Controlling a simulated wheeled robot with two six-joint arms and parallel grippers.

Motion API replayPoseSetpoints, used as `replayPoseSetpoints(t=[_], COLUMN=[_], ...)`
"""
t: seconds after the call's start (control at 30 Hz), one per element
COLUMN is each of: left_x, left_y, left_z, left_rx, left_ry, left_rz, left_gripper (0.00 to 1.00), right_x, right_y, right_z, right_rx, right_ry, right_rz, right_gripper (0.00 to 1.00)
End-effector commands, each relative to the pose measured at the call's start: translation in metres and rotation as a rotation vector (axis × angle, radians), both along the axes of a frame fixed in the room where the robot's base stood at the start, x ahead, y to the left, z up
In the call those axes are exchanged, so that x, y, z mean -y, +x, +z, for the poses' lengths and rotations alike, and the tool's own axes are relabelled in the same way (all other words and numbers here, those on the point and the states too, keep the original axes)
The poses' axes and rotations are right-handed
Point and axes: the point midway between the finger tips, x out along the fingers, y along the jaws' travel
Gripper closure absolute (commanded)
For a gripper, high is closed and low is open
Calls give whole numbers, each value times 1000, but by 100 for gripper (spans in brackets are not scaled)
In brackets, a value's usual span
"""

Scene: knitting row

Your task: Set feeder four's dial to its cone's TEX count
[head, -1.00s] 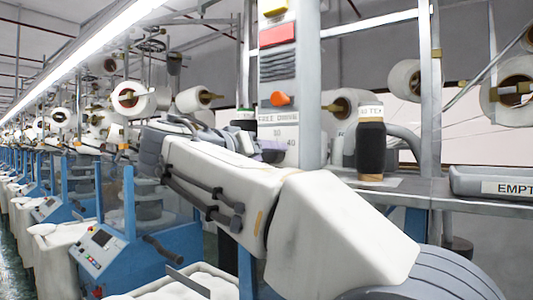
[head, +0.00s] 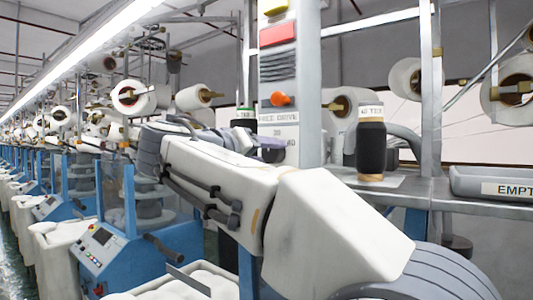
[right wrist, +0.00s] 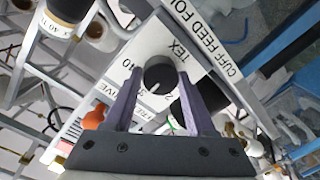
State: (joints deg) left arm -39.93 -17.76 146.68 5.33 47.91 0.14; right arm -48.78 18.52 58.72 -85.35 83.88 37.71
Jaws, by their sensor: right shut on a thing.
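The dark cone (head: 371,148) stands upright on the shelf at right; the band at its top seems to read 40 TEX. The dial (right wrist: 159,74) is a dark round knob with a light pointer mark on a white plate lettered TEX and CUFF FEED FO..., the rest cut off. My right gripper (right wrist: 160,88) has its purple fingers on both sides of the dial, shut on it. Numbers show around the dial, partly hidden by the fingers. My left gripper is not in view.
A grey post with red and yellow parts and an orange knob (head: 281,99) rises behind my right arm. A grey tray (head: 495,183) marked EMPT... is at far right. Blue machines (head: 105,245) line the left. Other cones stand by the post.

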Motion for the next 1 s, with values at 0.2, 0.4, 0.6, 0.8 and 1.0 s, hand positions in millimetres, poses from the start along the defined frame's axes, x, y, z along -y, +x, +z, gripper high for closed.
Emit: replayPoseSetpoints(t=[0.2, 0.4, 0.6, 0.8, 1.0], left_x=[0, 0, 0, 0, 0], left_y=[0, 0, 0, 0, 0], left_z=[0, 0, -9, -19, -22], left_rx=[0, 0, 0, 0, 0], left_ry=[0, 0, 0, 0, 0], left_rz=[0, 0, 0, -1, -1], left_gripper=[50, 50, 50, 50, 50], right_x=[0, 0, -13, -37, -53], right_y=[0, 0, -17, -50, -76], right_z=[0, 0, -1, 1, 4], right_rx=[0, 1, 3, 1, 0], right_ry=[0, 1, 2, 1, 0], right_rz=[1, 1, 6, 8, 4], right_gripper=[14, 14, 14, 14, 14])
